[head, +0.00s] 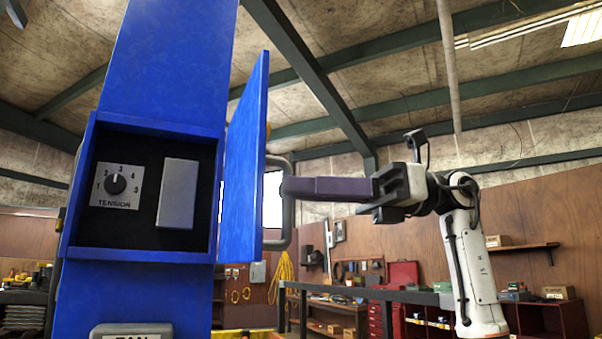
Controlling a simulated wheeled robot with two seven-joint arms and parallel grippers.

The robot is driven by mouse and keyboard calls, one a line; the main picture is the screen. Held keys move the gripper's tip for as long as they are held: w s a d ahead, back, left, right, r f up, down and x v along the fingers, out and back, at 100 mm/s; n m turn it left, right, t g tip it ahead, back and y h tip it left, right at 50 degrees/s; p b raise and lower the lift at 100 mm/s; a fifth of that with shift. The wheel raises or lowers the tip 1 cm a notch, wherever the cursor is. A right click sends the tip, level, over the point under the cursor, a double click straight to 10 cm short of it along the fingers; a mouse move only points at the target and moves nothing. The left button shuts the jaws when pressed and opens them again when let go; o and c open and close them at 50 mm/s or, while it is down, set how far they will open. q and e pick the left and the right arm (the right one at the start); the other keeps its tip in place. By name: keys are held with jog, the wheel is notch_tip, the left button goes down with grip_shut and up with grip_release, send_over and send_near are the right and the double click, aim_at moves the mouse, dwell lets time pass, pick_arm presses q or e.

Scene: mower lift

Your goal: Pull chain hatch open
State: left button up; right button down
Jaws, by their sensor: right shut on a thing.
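The chain hatch (245,165) is a blue door on a blue column (170,60). It stands swung open, edge-on to me, hinged at the right of a dark recess. Inside the recess are a tension dial (115,185) and a grey block (178,194). A grey bar handle (287,215) is on the hatch's right side. My right gripper (287,188) reaches in from the right, and its fingers are shut on the handle. My left gripper is not in view.
A grey box with partly cut-off lettering (132,331) is on the column below the recess. Behind stand a workbench (370,293), red cabinets (404,273) and a wall shelf (515,247). The space between the hatch and my right arm's elbow is free.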

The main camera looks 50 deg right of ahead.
jog(key=shift+w+d+r, duration=0.15)
jog(key=shift+w+d, duration=0.3)
jog(key=shift+d, duration=0.3)
jog(key=c, duration=2.1)
grip_release()
jog(key=o, duration=0.3)
jog(key=shift+w+g, duration=0.3)
jog(key=shift+w, duration=0.25)
jog(key=shift+s+f, duration=0.2)
